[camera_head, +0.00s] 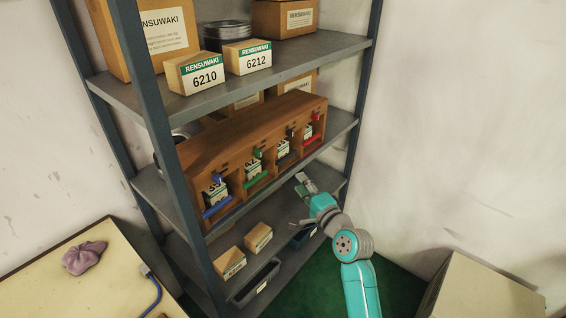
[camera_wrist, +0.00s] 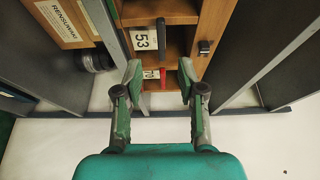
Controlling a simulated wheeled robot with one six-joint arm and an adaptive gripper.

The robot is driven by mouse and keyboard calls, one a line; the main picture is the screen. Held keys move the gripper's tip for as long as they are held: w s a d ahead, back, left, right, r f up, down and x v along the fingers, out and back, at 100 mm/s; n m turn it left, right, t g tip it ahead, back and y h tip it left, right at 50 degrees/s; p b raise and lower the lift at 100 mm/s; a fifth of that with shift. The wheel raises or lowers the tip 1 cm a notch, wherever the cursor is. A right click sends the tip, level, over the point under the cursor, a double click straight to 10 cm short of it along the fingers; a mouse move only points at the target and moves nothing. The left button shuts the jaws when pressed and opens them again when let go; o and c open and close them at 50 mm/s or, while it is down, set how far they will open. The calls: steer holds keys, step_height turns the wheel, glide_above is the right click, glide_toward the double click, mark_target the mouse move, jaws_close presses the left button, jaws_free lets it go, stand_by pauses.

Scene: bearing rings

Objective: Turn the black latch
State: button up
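The black latch (camera_wrist: 204,47) is a small dark knob on the wooden face of the cabinet in the wrist view. It is tiny in the head view (camera_head: 289,132), above the compartment with the dark bar. My gripper (camera_wrist: 161,82) is open, with nothing between its fingers. In the wrist view the latch lies beyond the right fingertip, apart from it. In the head view my gripper (camera_head: 305,186) is in front of the shelf, lower than the cabinet's right part. The wooden cabinet (camera_head: 245,128) has blue, green, dark and red bars across its compartments.
A red bar (camera_wrist: 146,101) and a black bar (camera_wrist: 161,38) show between and beyond my fingers. Shelf posts (camera_head: 362,90) and shelf edges (camera_head: 290,165) surround the cabinet. Small boxes and a dark bin (camera_head: 255,284) are on the lower shelf. A table (camera_head: 60,275) stands left.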

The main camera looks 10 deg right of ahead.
mark_target(283, 162)
steer(key=x, duration=1.1)
steer(key=shift+s, duration=0.1)
jaws_close()
